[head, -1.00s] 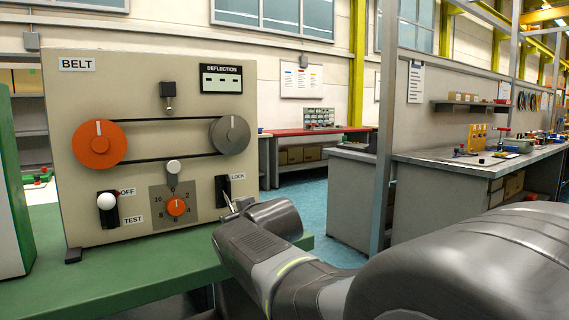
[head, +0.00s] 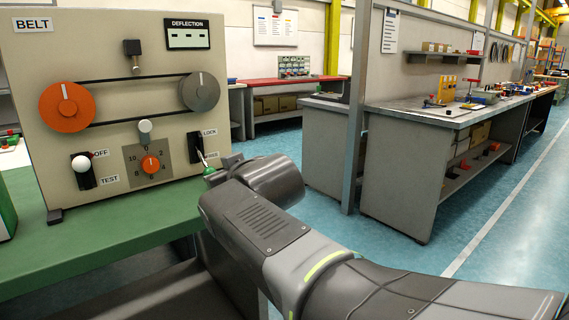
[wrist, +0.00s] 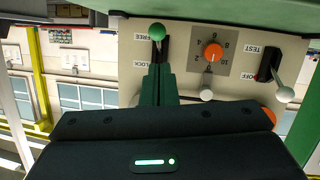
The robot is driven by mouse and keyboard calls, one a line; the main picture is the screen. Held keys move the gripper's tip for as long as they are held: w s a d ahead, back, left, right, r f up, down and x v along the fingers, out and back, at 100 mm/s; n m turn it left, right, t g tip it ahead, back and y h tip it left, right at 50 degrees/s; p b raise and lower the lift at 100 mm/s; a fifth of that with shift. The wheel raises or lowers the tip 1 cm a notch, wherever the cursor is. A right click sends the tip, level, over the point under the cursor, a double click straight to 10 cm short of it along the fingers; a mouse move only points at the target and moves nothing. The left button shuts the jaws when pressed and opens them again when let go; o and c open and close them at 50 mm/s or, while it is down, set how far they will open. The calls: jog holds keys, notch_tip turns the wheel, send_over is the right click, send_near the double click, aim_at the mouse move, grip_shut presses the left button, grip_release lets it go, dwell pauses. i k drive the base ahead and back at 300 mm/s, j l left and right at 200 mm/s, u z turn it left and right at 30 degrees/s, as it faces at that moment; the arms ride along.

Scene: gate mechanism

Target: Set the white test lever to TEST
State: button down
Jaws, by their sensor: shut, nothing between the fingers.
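The white test lever (head: 81,163) has a white ball knob in a black slot at the lower left of the BELT panel (head: 110,100). Its ball sits at the upper, OFF end, above the TEST label. In the wrist view, which is upside down, the white lever (wrist: 284,94) is at the right, its ball nearer OFF. My gripper (wrist: 157,70) is shut and empty, at the LOCK/FREE slot, well to the right of the white lever. A green-knobbed lever (wrist: 157,31) stands just beyond its fingertips, beside FREE; whether they touch, I cannot tell.
The orange numbered dial (head: 151,164) and a pale round knob (head: 145,127) lie between the white lever and my gripper. The panel stands on a green bench (head: 110,235). A grey workbench (head: 420,170) stands at the right, with open blue floor before it.

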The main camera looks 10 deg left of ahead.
aim_at(81, 164)
jog(key=u, duration=1.55)
